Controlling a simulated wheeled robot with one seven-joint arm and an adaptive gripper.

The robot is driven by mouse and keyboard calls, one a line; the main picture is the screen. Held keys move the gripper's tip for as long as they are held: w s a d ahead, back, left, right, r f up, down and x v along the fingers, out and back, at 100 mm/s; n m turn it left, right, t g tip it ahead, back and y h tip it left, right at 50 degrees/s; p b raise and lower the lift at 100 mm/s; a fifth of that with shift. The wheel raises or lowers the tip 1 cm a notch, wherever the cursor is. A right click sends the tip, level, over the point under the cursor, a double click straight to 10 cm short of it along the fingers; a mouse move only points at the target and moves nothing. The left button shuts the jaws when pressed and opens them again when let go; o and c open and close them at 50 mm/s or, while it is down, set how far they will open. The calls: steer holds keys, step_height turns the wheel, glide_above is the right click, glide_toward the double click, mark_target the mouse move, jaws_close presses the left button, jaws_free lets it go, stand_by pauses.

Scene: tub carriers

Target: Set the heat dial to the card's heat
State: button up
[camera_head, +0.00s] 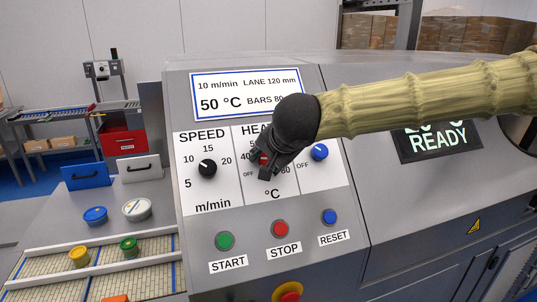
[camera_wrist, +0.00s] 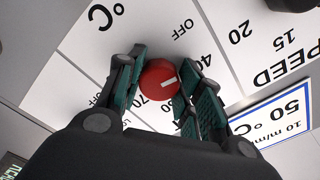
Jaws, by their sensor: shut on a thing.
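The heat dial is a red knob (camera_wrist: 158,80) with a white pointer line, on a white panel marked OFF, 40 and 70 in the wrist view. My gripper (camera_wrist: 160,78) is shut on it, one green-padded finger on each side. The pointer aims right, toward the finger near the 40; the marks behind that finger are hidden, so its exact setting cannot be told. In the head view my gripper (camera_head: 264,165) covers most of the heat dial. The card (camera_head: 235,92) reads 10 m/min, LANE 120 mm, 50 °C and BARS, partly hidden by my arm.
The speed dial (camera_head: 207,168) is left of the heat dial and a blue knob (camera_head: 319,152) is close on its right. START (camera_head: 224,241), STOP (camera_head: 279,229) and RESET (camera_head: 329,217) buttons lie below. A display (camera_head: 438,139) reads READY. Tubs stand at left.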

steer(key=m, duration=0.6)
steer(key=shift+m, duration=0.3)
steer(key=m, duration=0.5)
steer(key=shift+w+b, duration=0.1)
steer(key=shift+b, duration=0.25)
steer(key=shift+r, duration=0.1)
steer(key=o, duration=1)
steer(key=shift+o, duration=0.2)
steer(key=v, duration=1.2)
